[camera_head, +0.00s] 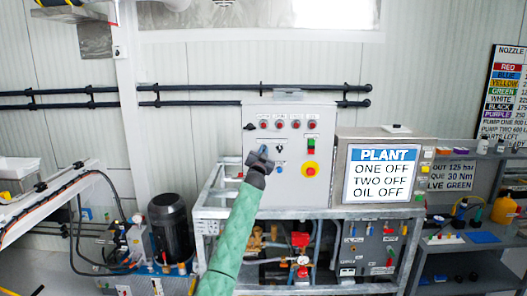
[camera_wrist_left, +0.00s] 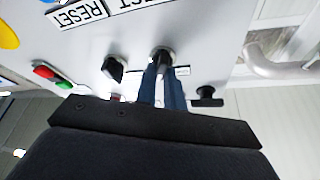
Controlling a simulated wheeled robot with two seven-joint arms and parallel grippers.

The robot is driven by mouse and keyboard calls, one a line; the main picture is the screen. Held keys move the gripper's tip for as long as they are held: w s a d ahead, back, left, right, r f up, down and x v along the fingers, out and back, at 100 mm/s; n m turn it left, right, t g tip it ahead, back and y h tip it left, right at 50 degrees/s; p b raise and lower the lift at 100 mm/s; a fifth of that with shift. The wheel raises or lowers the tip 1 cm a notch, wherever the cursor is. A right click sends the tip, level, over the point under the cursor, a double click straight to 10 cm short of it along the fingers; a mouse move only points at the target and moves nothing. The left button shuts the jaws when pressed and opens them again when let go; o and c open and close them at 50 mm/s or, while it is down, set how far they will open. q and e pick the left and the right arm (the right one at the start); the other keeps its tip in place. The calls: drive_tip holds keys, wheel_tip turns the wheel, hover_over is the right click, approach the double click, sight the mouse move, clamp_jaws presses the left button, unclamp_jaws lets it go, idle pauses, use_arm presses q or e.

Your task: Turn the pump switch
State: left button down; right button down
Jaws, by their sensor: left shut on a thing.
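The grey control panel (camera_head: 300,192) stands upright on a metal frame in the middle of the head view. My left gripper (camera_head: 262,156) reaches its left half on a green-sleeved arm and covers part of it. In the left wrist view, the blue fingers of my left gripper (camera_wrist_left: 164,64) are shut on a dark pump switch (camera_wrist_left: 162,52) on the panel face. The head view hides that switch behind the gripper. A black knob (camera_wrist_left: 113,68) sits to its left in the wrist view, and a black handle (camera_wrist_left: 207,97) to its right. My right gripper is out of view.
A red knob on a yellow disc (camera_head: 310,169) and a green-and-red button pair (camera_head: 311,145) are right of the gripper. A PLANT sign (camera_head: 382,174) stands further right. Dark pipes (camera_head: 200,92) run along the wall behind.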

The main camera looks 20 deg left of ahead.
use_arm(q)
drive_tip(key=m+h+p, duration=0.1)
drive_tip(key=m, duration=0.1)
drive_tip(key=m+h+p, duration=0.1)
drive_tip(key=m, duration=0.2)
drive_tip(key=shift+g, duration=0.4)
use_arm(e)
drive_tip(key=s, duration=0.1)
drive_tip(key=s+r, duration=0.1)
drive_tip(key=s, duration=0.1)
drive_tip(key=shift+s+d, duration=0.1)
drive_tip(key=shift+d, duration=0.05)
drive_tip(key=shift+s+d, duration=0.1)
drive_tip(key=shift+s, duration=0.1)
use_arm(q)
drive_tip(key=c, duration=1.5)
unclamp_jaws()
drive_tip(key=shift+d, duration=0.1)
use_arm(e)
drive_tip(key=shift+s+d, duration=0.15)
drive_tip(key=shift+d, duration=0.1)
use_arm(q)
drive_tip(key=shift+s, duration=0.1)
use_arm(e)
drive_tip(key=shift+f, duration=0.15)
